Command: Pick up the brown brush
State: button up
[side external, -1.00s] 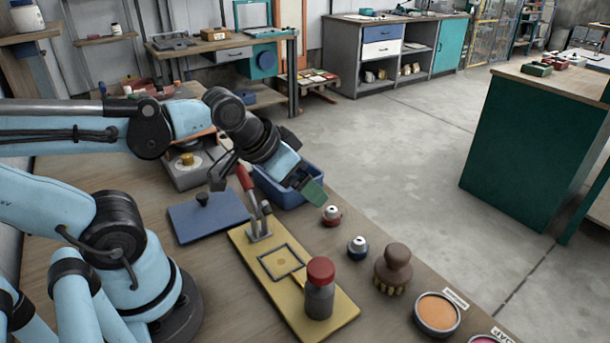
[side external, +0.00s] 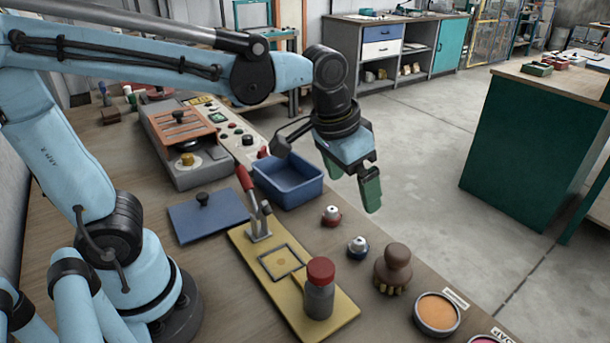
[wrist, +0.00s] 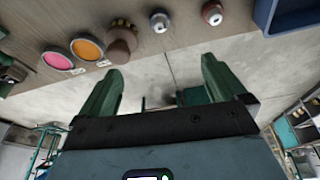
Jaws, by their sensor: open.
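The brown brush (side external: 394,266) stands upright on the table near its right edge, with a rounded knob on top and pale bristles below. It also shows in the wrist view (wrist: 121,42) at the upper left. My gripper (side external: 368,194) has green fingers and hangs in the air past the blue bin, above and beyond the brush. In the wrist view the two fingers (wrist: 160,72) are spread wide apart with nothing between them. The brush lies outside the fingers, beyond the left one.
Two small capped pots, red (side external: 331,216) and blue (side external: 357,247), stand beside the brush. An orange dish (side external: 437,313) is in front. A yellow board (side external: 248,262) carries a red-capped jar (side external: 319,288) and a red-handled clamp (side external: 246,180). The blue bin (side external: 270,192) is behind.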

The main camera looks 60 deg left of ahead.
aim_at(395, 264)
jog(key=w+d+g, duration=0.1)
jog(key=d, duration=0.1)
jog(key=w+d+f+g, duration=0.1)
jog(key=d, duration=0.2)
jog(key=w+d+f+m+g, duration=0.1)
jog(key=d, duration=0.2)
jog(key=shift+w+f+y, duration=0.1)
jog(key=shift+w+y, duration=0.15)
jog(key=shift+y, duration=0.05)
jog(key=shift+w+d+f, duration=0.1)
jog(key=shift+d+f, duration=0.25)
jog(key=shift+d, duration=0.05)
jog(key=f, duration=1.1)
jog(key=shift+d+f, duration=0.2)
jog(key=shift+f, duration=0.2)
jog(key=c, duration=1.3)
jog(key=shift+o, duration=0.2)
jog(key=shift+r, duration=0.2)
